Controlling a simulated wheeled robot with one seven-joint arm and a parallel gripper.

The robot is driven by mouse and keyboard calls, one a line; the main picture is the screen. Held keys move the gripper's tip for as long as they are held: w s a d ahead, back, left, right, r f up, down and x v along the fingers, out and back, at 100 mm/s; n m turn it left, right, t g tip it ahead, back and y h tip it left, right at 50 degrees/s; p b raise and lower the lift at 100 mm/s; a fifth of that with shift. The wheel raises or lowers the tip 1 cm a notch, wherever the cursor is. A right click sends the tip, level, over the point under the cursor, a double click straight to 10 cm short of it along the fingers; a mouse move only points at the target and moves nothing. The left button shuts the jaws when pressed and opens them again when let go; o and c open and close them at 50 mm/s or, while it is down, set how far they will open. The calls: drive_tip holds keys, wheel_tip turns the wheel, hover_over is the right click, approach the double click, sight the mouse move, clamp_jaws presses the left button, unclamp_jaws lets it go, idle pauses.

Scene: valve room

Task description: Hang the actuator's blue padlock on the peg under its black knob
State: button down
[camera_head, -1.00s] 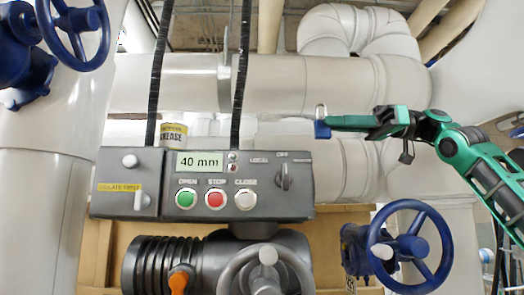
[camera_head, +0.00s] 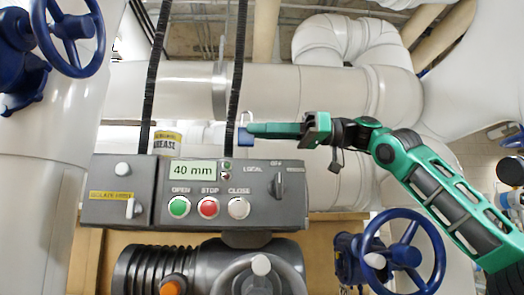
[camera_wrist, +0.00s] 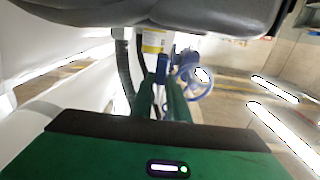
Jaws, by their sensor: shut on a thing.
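The blue padlock (camera_head: 245,135) with its pale shackle upward is at the tips of my green gripper (camera_head: 252,130), which is shut on it. In the head view, they are just above the top edge of the grey actuator box (camera_head: 262,209), over its right part. The dark selector knob (camera_head: 278,185), marked LOCAL and OFF, is on the box's front, below and right of the padlock. I cannot make out a peg under it. In the wrist view, the green fingers (camera_wrist: 163,90) point away from the camera, with a blue patch between their tips.
Green, red and white buttons (camera_head: 208,207) sit under the 40 mm display (camera_head: 193,170). A GREASE can (camera_head: 167,143) stands behind the box. A black cable (camera_head: 237,65) rises just left of the padlock. A blue handwheel (camera_head: 437,250) stands at lower right. White pipes lie behind.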

drive_tip(key=shift+d+f, duration=0.2)
drive_tip(key=shift+f, duration=0.75)
drive_tip(key=shift+a+f, duration=0.1)
drive_tip(key=shift+f, duration=0.5)
drive_tip(key=shift+f, duration=0.2)
drive_tip(key=c, duration=1.7)
unclamp_jaws()
drive_tip(key=d, duration=1.1)
drive_tip(key=shift+f, duration=0.15)
